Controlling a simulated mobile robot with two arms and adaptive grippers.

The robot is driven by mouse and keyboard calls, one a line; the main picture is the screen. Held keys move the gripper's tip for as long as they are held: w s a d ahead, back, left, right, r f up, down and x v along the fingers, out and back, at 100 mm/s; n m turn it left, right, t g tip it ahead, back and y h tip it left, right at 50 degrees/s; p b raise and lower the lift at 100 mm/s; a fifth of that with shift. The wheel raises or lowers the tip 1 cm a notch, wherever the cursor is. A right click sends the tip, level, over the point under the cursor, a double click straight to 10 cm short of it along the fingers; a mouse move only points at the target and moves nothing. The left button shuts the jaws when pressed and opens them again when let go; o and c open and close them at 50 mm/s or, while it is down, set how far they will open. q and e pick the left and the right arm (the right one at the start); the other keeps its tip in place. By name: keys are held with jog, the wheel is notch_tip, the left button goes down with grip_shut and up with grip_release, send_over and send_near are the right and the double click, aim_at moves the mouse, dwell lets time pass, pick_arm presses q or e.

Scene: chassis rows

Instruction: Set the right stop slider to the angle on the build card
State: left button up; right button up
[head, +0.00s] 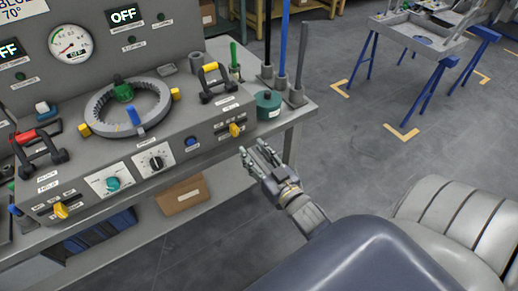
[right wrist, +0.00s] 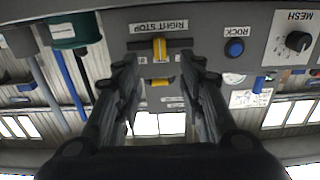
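The right stop slider is a yellow knob (head: 235,130) on the front face of the grey bench panel, at its right end. In the right wrist view the yellow knob (right wrist: 159,48) sits in a dark slot under the label RIGHT STOP. My right gripper (head: 258,152) is open and empty, in front of and slightly right of the knob. In the right wrist view its fingers (right wrist: 160,65) are spread, with the knob between and beyond the tips; I cannot tell whether they touch it. The build card (head: 17,10) is cut off at top left and shows 70°. My left gripper is out of view.
A blue ROCK button (right wrist: 234,48) and MESH dial (right wrist: 298,41) lie beside the slider. A green cylinder (head: 268,105) stands above it at the bench corner. Another yellow slider (head: 61,210) is at the panel's left.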

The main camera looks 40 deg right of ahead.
jog(key=shift+s, duration=1.1)
jog(key=s+a+f+g, duration=0.1)
jog(key=s+f+g, duration=0.25)
jog(key=f, duration=0.75)
jog(key=s+a+f+g, duration=0.2)
jog(key=s+f, duration=0.2)
jog(key=f, duration=0.8)
jog(key=s+a+f+g, duration=0.1)
jog(key=s+f+g, duration=0.2)
jog(key=f, duration=0.8)
jog(key=s+f+n+g, duration=0.1)
jog(key=s+f+g, duration=0.1)
jog(key=s+f, duration=0.3)
jog(key=s+a+f+n+g, duration=0.1)
jog(key=s+f+g, duration=0.2)
jog(key=s, duration=1)
jog(key=s+a+f+g, duration=0.1)
jog(key=s+f+g, duration=0.2)
jog(key=s+f, duration=0.5)
jog(key=shift+s+f+n+y, duration=0.3)
jog(key=shift+s+f+n, duration=0.1)
jog(key=shift+s, duration=0.15)
